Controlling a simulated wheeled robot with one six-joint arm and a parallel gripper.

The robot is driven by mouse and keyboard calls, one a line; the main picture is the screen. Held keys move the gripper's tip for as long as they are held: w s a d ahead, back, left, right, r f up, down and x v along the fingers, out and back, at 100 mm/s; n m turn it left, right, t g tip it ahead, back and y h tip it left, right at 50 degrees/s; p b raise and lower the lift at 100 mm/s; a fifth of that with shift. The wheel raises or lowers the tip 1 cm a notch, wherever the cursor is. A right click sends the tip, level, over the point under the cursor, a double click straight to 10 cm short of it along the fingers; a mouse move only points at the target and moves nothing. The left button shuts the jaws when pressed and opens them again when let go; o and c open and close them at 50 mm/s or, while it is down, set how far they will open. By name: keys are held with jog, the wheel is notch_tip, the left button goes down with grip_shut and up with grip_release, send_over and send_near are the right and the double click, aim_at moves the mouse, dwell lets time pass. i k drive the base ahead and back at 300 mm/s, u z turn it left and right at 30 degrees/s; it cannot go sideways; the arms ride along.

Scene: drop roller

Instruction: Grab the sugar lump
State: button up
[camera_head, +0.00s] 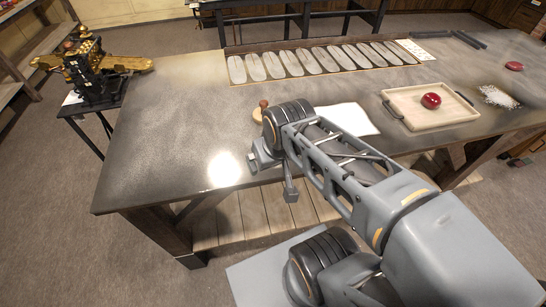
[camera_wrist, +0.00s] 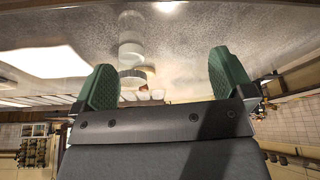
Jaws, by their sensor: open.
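A glossy, rounded red lump (camera_head: 431,101), which I take to be the sugar lump, sits on a pale wooden tray (camera_head: 400,93) with dark handles on the right half of the table. My gripper (camera_head: 272,176) is at the table's near edge, well left of the tray and apart from the lump. In the wrist view my gripper (camera_wrist: 165,78) shows two green fingers spread wide, with nothing held between them. Pale rounded shapes (camera_wrist: 132,52) show beyond the fingers; I cannot tell what they are. The red lump is not visible in the wrist view.
A black and brass roller machine (camera_head: 92,70) stands on a small stand at left. A tray of oval moulds (camera_head: 320,60) lies at the back. White paper (camera_head: 347,119) lies behind my arm. White granules (camera_head: 498,96) lie right of the wooden tray. The table's left part is clear.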

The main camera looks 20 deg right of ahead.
aim_at(431, 101)
jog(key=z, duration=3.3)
jog(key=i, duration=1.65)
jog(key=u, duration=4.15)
